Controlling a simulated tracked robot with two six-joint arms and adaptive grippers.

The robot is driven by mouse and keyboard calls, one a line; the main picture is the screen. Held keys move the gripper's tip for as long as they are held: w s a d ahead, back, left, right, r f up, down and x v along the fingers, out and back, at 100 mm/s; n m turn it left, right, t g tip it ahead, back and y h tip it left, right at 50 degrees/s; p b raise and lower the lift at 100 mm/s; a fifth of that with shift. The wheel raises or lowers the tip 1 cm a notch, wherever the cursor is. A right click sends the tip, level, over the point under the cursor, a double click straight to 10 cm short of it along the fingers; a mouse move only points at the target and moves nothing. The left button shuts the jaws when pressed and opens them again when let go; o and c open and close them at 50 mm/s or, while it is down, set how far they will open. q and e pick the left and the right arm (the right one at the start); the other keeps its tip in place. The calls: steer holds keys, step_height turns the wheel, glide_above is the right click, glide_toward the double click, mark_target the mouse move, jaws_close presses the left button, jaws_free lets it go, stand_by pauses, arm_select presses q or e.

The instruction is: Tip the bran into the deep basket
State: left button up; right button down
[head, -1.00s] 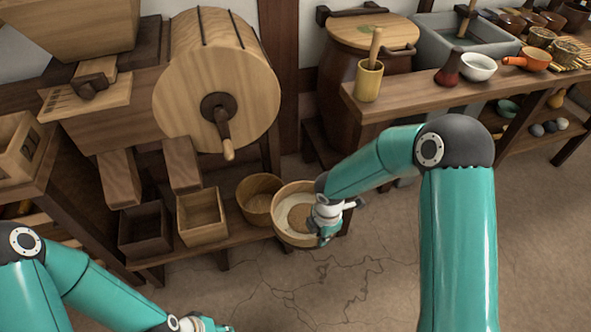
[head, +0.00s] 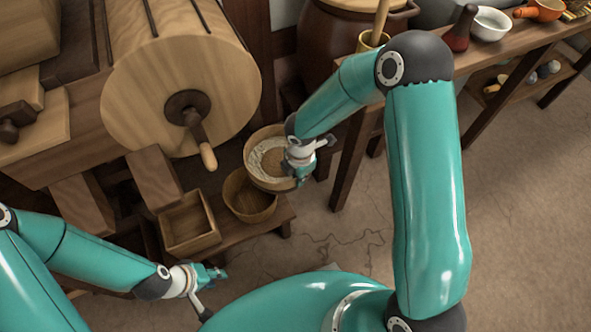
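A round, shallow pale-wood vessel (head: 251,168) holds whitish meal around a brown patch, which looks like the bran (head: 276,161). My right gripper (head: 300,178) is at its right front rim and appears shut on it; the fingertips are partly hidden. A round brown basket (head: 240,207), which looks like the deep basket, stands on the low bench just below the vessel in the picture. The vessel overlaps the basket's back edge; the gap between them is hard to judge. My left gripper (head: 214,274) is apart from both, at the lower left, with its fingers too small to read.
A square wooden box (head: 190,226) sits left of the basket on the low bench (head: 276,218). The big drum with its crank handle (head: 206,155) hangs close above. A table (head: 349,165) stands at the right. Open floor (head: 520,190) lies to the right.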

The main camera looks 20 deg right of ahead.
steer(key=shift+h, duration=0.8)
step_height(320, 180, down, 6)
steer(key=b, duration=0.8)
steer(key=shift+a, duration=0.15)
steer(key=shift+r+b, duration=0.3)
steer(key=shift+p, duration=0.4)
steer(key=shift+d+f+y+p, duration=0.25)
steer(key=shift+f+y+p, duration=0.2)
steer(key=shift+y+p, duration=0.45)
steer(key=shift+a+r+h+b, duration=0.15)
steer(key=shift+h+b, duration=0.65)
steer(key=shift+b, duration=0.45)
steer(key=shift+r+h, duration=0.3)
steer(key=shift+r, duration=0.2)
